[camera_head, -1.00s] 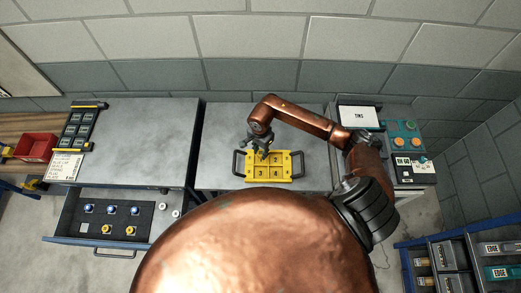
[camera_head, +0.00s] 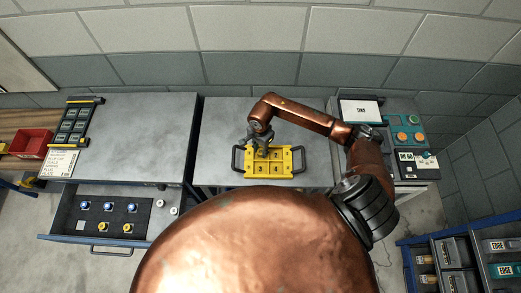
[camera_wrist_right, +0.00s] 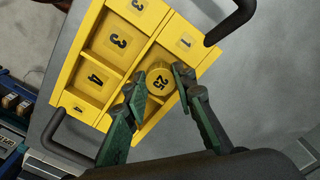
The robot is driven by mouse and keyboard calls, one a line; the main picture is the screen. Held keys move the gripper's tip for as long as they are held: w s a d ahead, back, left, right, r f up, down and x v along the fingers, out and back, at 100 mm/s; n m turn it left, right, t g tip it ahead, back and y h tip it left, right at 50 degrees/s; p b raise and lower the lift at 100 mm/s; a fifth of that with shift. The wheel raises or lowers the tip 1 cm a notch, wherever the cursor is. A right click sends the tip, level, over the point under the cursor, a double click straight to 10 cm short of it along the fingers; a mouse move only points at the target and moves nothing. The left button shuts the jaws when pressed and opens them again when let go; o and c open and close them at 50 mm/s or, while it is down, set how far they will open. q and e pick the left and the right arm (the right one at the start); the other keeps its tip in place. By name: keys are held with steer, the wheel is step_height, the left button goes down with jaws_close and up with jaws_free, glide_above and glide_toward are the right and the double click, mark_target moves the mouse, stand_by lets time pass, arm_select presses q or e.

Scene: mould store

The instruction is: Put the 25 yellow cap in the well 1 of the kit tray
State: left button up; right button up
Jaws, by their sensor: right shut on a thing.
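The yellow kit tray (camera_head: 270,173) lies on the middle table, with a black handle at each side and numbered wells. It also fills much of the right wrist view (camera_wrist_right: 150,55). My right gripper (camera_head: 261,150) is low over the tray's back left part. In the right wrist view, its green fingers (camera_wrist_right: 161,80) are shut on the round yellow cap (camera_wrist_right: 159,79) marked 25. The cap is at the well beside the label 1; I cannot tell whether it touches the well floor. The head view hides the cap behind the gripper. My left gripper is not in view.
An open drawer (camera_head: 87,235) at the left holds several blue, yellow and white pieces. A red bin (camera_head: 31,143) and a dark rack (camera_head: 76,126) are beyond it. The left tabletop (camera_head: 140,140) is mostly clear.

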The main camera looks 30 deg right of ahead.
stand_by(0.4)
steer(key=o, duration=0.9)
step_height(320, 180, up, 12)
steer(key=shift+r, duration=0.1)
